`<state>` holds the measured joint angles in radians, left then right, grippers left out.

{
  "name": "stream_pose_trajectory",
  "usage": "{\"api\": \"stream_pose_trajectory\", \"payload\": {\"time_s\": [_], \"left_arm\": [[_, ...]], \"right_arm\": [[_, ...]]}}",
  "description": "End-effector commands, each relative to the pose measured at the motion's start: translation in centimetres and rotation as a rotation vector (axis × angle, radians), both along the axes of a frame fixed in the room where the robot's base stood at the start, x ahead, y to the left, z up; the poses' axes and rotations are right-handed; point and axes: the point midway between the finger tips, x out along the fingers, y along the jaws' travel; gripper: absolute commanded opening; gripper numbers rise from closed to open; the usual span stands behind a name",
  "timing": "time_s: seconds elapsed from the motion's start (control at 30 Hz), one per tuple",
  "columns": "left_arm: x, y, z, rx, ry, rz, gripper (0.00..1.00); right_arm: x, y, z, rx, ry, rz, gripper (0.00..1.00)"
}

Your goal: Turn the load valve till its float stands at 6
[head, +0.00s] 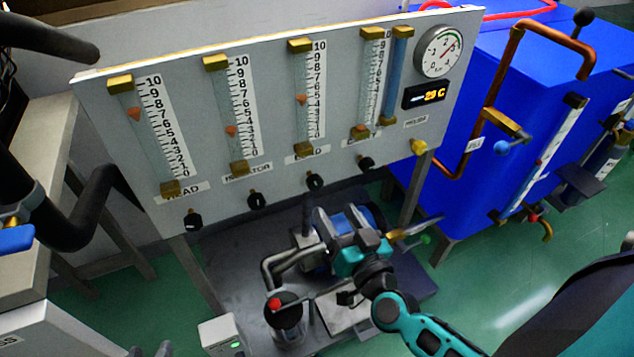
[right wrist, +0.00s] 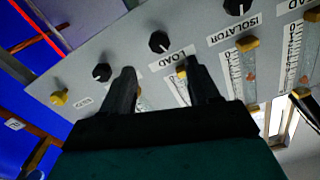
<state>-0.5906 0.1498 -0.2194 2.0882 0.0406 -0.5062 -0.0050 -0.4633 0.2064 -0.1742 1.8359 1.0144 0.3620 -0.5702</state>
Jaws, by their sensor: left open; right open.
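The load flowmeter (head: 300,85) is the third tube on the grey panel. Its orange float (head: 301,99) stands roughly at 5; the exact reading is hard to make out. Its black load valve knob (head: 315,181) is below the tube; in the right wrist view the knob (right wrist: 160,42) shows above the LOAD label, beyond the fingertips and between their lines. My right gripper (head: 342,228) is open and empty, below and in front of the panel, apart from the knob. Its fingers (right wrist: 162,78) are spread in the wrist view. My left gripper (head: 150,350) shows only grey tips, apart, at the bottom edge.
Black knobs for isolator (head: 256,200), head (head: 193,220) and a fourth tube (head: 366,163) flank the load knob. A yellow knob (head: 419,147) is at the right. A blue motor (head: 372,217) stands below the panel. A blue cabinet (head: 480,120) is on the right.

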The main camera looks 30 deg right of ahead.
Motion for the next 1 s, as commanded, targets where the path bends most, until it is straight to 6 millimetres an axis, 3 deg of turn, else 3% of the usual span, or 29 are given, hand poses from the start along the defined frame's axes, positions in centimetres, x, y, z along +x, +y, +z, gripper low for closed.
{"api": "stream_pose_trajectory", "payload": {"time_s": [0.2,0.5,0.93,1.0], "left_arm": [[0.1,-0.2,-0.3,-0.004,-0.005,-0.003,0.43],[0.2,-0.3,-0.6,-0.006,-0.004,-0.006,0.43],[0.3,-0.5,-0.4,-0.013,-0.003,-0.004,0.43],[0.4,-0.5,-0.4,-0.013,-0.004,-0.004,0.43]], "right_arm": [[4.8,-0.3,0.0,0.003,-0.004,-0.001,0.61],[9.0,-0.5,-0.1,0.000,0.000,0.000,0.61],[9.8,-0.6,0.0,0.000,0.001,0.000,0.61],[9.8,-0.6,0.0,0.000,0.001,0.000,0.54]]}}
